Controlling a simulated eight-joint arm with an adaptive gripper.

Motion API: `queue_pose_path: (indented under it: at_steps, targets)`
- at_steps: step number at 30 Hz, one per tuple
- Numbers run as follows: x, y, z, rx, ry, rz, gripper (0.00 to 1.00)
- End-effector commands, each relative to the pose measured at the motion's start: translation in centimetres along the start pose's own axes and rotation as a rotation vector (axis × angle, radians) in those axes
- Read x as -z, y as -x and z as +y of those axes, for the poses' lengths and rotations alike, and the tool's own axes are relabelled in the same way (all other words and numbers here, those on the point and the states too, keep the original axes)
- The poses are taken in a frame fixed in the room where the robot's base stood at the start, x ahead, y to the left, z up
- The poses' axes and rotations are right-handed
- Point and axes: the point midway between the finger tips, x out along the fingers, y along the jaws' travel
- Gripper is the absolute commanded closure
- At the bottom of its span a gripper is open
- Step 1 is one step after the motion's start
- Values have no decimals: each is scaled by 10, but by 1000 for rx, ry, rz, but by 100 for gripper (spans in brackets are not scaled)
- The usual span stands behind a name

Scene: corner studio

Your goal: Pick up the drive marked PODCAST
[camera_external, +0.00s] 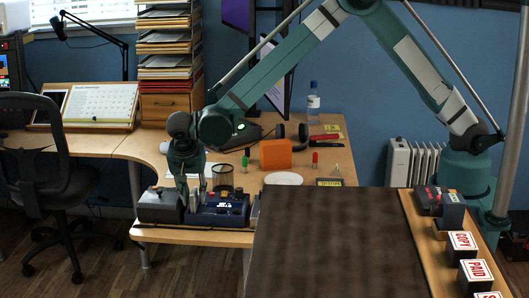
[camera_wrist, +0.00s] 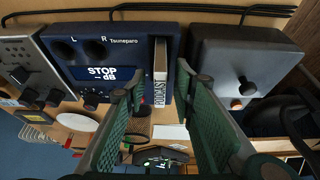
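The drive marked PODCAST (camera_wrist: 160,75) is a narrow upright piece with a pale label and dark lettering. In the wrist view it stands at the right end of a dark blue device (camera_wrist: 100,45) marked "STOP -dB". My gripper (camera_wrist: 163,88) is open, with one green finger on each side of the drive in that view; I cannot tell whether either touches it. In the external view my gripper (camera_external: 192,196) points down at the devices on the desk's front edge, and its fingers partly hide the drive there. The blue device (camera_external: 222,208) is just right of it.
A mesh cup (camera_external: 222,177), an orange block (camera_external: 275,154) and a white disc (camera_external: 284,179) are behind on the desk.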

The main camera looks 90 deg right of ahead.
Motion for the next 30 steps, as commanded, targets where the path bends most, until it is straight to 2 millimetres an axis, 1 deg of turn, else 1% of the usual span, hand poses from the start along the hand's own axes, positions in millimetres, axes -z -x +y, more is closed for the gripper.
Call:
queue_pose_path:
  at_steps: [2,6,8,20,26,30]
  targets:
    - [0,0,0,0,0,0,75]
    - [0,0,0,0,0,0,94]
    - [0,0,0,0,0,0,100]
    - [1,2,0,0,0,0,100]
    - [6,16,0,0,0,0,100]
    - [14,33,0,0,0,0,100]
